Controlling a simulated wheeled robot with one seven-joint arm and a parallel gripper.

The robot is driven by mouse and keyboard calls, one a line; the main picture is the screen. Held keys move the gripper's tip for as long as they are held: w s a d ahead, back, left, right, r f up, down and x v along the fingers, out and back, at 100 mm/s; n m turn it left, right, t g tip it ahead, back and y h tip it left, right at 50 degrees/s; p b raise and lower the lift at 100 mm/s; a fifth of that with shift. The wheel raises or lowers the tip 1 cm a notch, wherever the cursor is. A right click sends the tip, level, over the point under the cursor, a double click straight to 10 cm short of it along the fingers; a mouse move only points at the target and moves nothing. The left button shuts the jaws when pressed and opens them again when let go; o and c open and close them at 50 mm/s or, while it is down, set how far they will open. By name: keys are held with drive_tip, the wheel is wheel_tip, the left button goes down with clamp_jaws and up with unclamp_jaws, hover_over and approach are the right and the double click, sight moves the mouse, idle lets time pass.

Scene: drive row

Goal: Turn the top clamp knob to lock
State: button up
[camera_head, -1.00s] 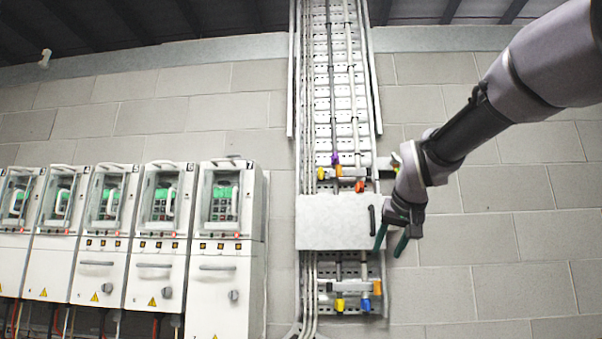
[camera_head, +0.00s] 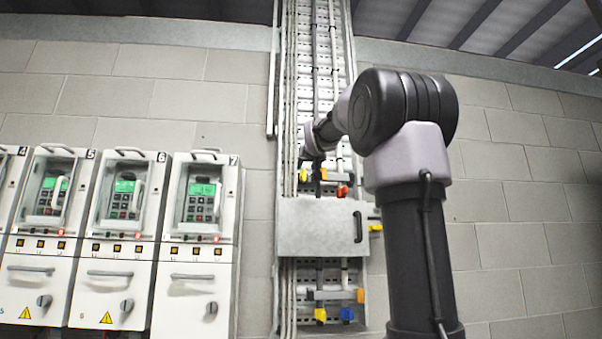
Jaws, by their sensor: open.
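The top clamp area is a short bar across the cable ladder (camera_head: 290,90), just above a grey cover plate (camera_head: 320,225). A yellow knob (camera_head: 303,175) is at its left, a small orange one (camera_head: 323,174) near its middle and a red one (camera_head: 342,191) at its right. I cannot tell which of these is the top clamp knob or how it is turned. My gripper (camera_head: 310,155) is small and dark in front of the ladder, just above the yellow and orange knobs. It appears open and empty; its fingertips are hard to make out, and I cannot tell whether it touches a knob.
A lower bar carries a yellow knob (camera_head: 320,315), a blue knob (camera_head: 347,313) and an orange knob (camera_head: 360,295). Another yellow knob (camera_head: 376,228) sits right of the plate. Drive cabinets (camera_head: 195,240) stand at left. My arm covers wall right of the ladder.

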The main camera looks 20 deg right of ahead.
sight(304, 171)
drive_tip(key=x, duration=0.6)
drive_tip(key=shift+w+d, duration=0.15)
drive_tip(key=shift+w, duration=0.2)
clamp_jaws()
